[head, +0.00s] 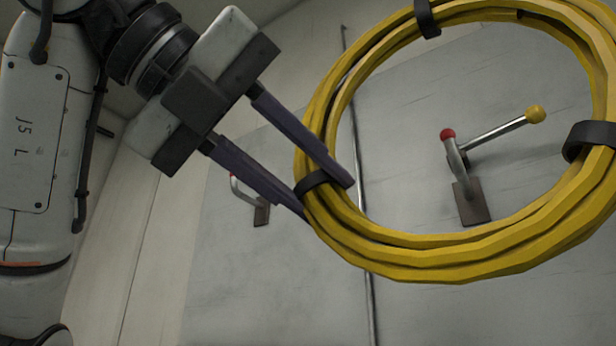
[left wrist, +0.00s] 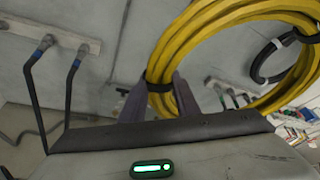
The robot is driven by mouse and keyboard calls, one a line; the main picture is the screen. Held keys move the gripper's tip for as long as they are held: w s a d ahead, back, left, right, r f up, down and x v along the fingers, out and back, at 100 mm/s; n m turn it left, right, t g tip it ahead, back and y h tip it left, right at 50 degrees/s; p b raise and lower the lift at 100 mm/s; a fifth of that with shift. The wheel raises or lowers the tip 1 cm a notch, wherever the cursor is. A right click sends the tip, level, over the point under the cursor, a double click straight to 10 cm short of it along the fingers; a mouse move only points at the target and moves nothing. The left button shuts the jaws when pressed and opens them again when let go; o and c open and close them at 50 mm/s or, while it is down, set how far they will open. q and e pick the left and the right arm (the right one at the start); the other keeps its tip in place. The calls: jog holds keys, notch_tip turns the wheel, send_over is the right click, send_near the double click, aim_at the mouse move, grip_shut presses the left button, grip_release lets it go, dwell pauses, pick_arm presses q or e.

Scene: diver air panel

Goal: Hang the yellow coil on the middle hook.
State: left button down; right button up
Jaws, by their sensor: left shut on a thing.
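The yellow coil (head: 440,262), a thick ring of hose bound with black straps, fills the right of the head view, its top cut off. My left gripper (head: 327,200) is shut on its lower left side, at a black strap. The coil also shows in the left wrist view (left wrist: 205,25), between the fingers (left wrist: 160,90). Through the ring's opening I see a wall hook (head: 462,170) with a red tip and a rod ending in a yellow ball. I cannot tell whether the rod reaches into the ring. My right gripper is not in view.
Another red-tipped hook (head: 260,205) is on the grey wall panel, left of the coil. In the left wrist view, a black coil (left wrist: 262,62) shows at the right, and dark hoses (left wrist: 32,95) hang from a pale bar (left wrist: 60,38) at the left.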

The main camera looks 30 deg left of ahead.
pick_arm(q)
jog(key=shift+w+r, duration=0.2)
jog(key=shift+w, duration=0.5)
jog(key=shift+w+p, duration=2.65)
jog(key=shift+w, duration=6.85)
notch_tip(320, 180, down, 5)
jog(key=b, duration=0.4)
jog(key=shift+f, duration=0.15)
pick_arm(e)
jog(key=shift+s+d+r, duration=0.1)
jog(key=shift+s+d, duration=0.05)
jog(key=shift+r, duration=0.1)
